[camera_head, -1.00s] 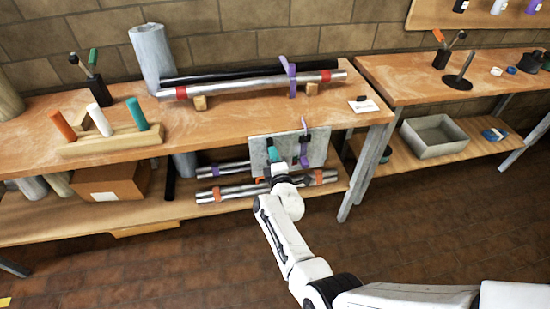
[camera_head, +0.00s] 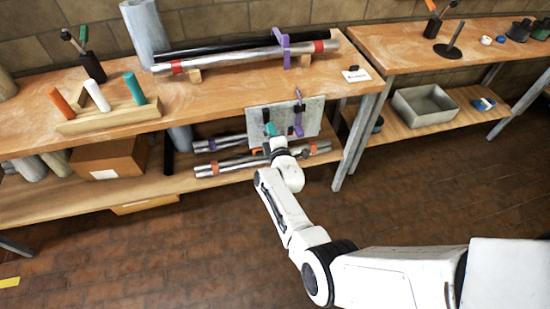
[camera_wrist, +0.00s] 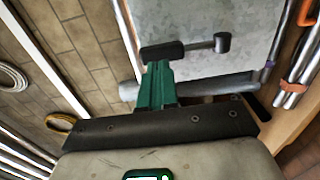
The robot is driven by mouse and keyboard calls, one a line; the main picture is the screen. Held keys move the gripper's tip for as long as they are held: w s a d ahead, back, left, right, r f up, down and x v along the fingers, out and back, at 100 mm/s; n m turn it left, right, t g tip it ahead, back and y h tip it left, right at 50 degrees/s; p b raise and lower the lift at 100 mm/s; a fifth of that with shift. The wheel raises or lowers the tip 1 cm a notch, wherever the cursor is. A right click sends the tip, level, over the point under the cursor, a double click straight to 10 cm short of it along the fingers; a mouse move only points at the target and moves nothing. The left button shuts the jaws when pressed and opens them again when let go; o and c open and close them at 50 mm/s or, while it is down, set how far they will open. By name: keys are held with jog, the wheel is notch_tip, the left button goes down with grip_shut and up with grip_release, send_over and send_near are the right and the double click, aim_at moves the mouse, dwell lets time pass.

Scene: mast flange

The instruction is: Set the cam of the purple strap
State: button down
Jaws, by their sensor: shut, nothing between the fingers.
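A purple strap (camera_head: 280,46) wraps a bundle of silver and black tubes (camera_head: 225,60) on the bench top. A second purple piece (camera_head: 299,118) with dark parts hangs upright on the grey plate (camera_head: 313,122) at the bench front. My gripper (camera_head: 269,129), with teal fingers, is at the plate, left of that purple piece. The fingers (camera_wrist: 158,68) are shut and empty in the wrist view. Just past their tips lies a dark bar with a grey round end (camera_wrist: 190,46), against the plate (camera_wrist: 180,22). I cannot tell whether they touch it.
More strapped tubes (camera_head: 235,165) lie on the lower shelf behind my arm, near a cardboard box (camera_head: 110,157). A wooden stand with orange, white and teal pegs (camera_head: 110,120) is on the bench. A grey bin (camera_head: 425,105) sits on the right shelf.

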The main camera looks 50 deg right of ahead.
jog(key=p+v, duration=0.7)
jog(key=v, duration=0.3)
jog(key=shift+s+a+f, duration=0.15)
jog(key=shift+s+f, duration=0.1)
jog(key=shift+s, duration=0.05)
